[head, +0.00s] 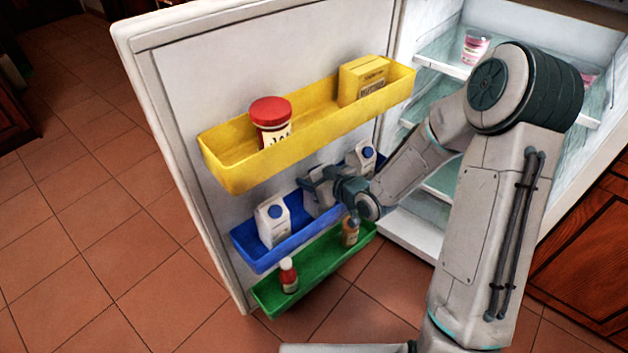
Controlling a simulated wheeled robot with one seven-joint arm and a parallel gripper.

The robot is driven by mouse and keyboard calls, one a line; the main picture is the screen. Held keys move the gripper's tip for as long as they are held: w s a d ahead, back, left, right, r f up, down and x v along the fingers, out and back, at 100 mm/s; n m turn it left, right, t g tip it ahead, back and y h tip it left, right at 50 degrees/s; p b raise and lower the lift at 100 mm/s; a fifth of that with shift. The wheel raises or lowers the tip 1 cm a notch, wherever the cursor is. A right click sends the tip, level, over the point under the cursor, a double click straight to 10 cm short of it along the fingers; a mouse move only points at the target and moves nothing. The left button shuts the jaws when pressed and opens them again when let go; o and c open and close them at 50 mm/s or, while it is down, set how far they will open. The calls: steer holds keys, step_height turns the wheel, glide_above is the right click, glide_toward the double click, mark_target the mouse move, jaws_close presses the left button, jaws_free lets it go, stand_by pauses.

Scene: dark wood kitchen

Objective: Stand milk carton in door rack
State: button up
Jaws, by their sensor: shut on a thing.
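The blue door rack (257,258) is the middle of three racks on the open fridge door. A white milk carton (274,224) with a blue cap stands upright at its left end. Another white carton with a blue cap (364,157) shows at the right end, partly hidden by my arm. My gripper (318,192) is at the blue rack between these two cartons, pointing toward the door. It is shut on a pale thing, which looks like a milk carton, mostly hidden by the gripper. I cannot tell whether that thing touches the rack floor.
The yellow rack (230,172) above holds a red-lidded jar (271,120) and a yellow box (363,80). Fridge shelves with pink-and-white cups (475,46) are at the right.

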steer(key=shift+d+r, duration=0.1)
steer(key=shift+r, duration=0.05)
steer(key=o, duration=1.5)
steer(key=p+v, duration=0.7)
steer(key=v, duration=0.3)
steer(key=shift+r+p, duration=0.3)
steer(key=shift+r, duration=0.05)
steer(key=shift+w+d+p, duration=0.1)
steer(key=shift+p, duration=0.35)
